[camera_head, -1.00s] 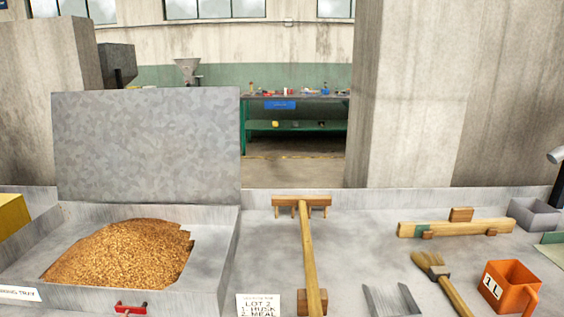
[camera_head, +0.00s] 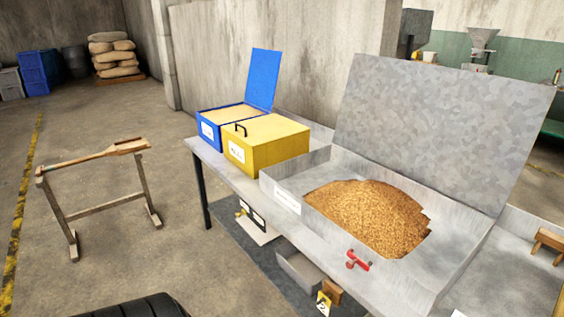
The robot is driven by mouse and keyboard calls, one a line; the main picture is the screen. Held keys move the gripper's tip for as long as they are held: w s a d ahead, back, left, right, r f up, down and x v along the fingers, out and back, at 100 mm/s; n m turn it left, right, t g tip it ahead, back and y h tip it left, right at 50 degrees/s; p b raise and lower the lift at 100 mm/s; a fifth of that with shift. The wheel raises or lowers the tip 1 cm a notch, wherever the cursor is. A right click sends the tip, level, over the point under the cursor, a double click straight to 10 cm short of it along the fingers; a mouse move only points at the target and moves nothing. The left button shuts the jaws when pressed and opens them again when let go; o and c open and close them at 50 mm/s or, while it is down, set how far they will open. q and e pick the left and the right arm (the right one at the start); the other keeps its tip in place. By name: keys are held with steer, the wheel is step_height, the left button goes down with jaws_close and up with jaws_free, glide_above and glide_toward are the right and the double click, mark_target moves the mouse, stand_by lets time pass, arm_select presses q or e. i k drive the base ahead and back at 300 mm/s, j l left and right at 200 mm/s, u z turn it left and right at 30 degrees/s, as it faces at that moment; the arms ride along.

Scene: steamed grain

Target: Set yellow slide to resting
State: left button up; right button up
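A yellow box (camera_head: 270,143) with a closed top stands on the left part of the metal bench. It has a black handle (camera_head: 240,129) and a white label (camera_head: 237,152) on its left-facing side. I cannot tell any separate yellow slide on it. Below the bench edge under the box hangs a small dark-framed part with a pale plate (camera_head: 256,229); its details are too small to tell. Neither of my grippers is in view.
A blue box (camera_head: 213,134) with its lid raised stands beside the yellow box. A metal tray (camera_head: 461,264) of brown grain (camera_head: 372,213) with a raised lid and a red handle (camera_head: 354,262) is to the right. A wooden paddle lies on a trestle (camera_head: 110,203) at left.

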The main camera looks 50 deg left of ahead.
mark_target(238, 214)
steer(key=u, duration=1.9)
steer(key=i+j+z, duration=0.3)
steer(key=i+j, duration=0.15)
steer(key=i, duration=0.15)
steer(key=i+j+z, duration=0.35)
steer(key=i+j, duration=0.2)
steer(key=i, duration=0.05)
